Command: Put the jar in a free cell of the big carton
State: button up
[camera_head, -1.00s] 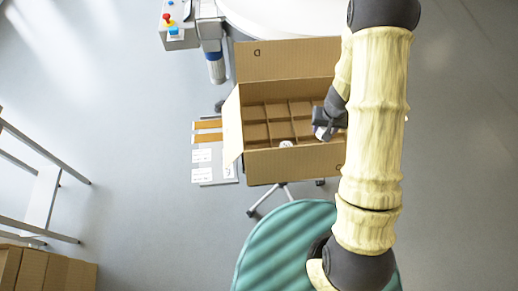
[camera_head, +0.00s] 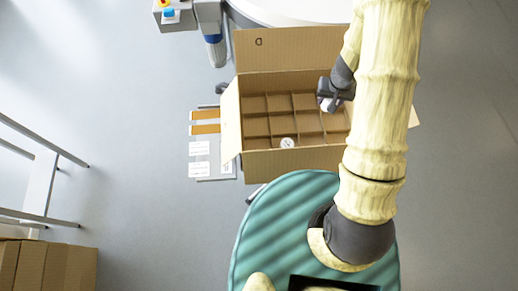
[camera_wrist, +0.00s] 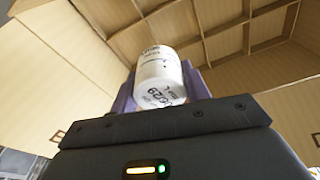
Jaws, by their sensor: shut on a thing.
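The big carton (camera_head: 290,163) stands open with cardboard dividers forming several cells. One white-lidded jar (camera_head: 287,143) sits in a front cell; the other cells that I can see look empty. My gripper (camera_head: 330,97) is over the right part of the carton, towards its back. In the wrist view my gripper (camera_wrist: 160,92) is shut on a white jar (camera_wrist: 160,78) with printed dark marks, and the dividers (camera_wrist: 215,42) lie beyond it. The held jar is mostly hidden by the gripper in the head view. Its height above the cells is hard to tell.
The carton's back flap (camera_head: 285,54) stands up and its left flap (camera_head: 231,120) leans outward. A round white table (camera_head: 290,10) is behind. A grey board with labels (camera_head: 212,160) lies left. Brown boxes (camera_head: 50,268) stand at the lower left.

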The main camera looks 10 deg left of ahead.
jog(key=s+a+n+b, duration=0.1)
jog(key=a+n+b, duration=0.1)
jog(key=a+n, duration=0.4)
jog(key=n+g+y+b, duration=0.1)
jog(key=n+g+b, duration=0.35)
jog(key=n, duration=1.65)
send_over(258, 149)
jog(key=b, duration=0.2)
jog(key=t, duration=0.2)
jog(key=n, duration=0.1)
jog(key=s+n+g, duration=0.1)
jog(key=shift+s+d+r+n, duration=0.1)
jog(key=shift+s+r+n, duration=0.1)
jog(key=shift+r+n, duration=0.15)
jog(key=shift+f, duration=0.15)
notch_tip(258, 149, down, 14)
jog(key=shift+r, duration=0.2)
jog(key=shift+f, duration=0.1)
jog(key=shift+f, duration=2.05)
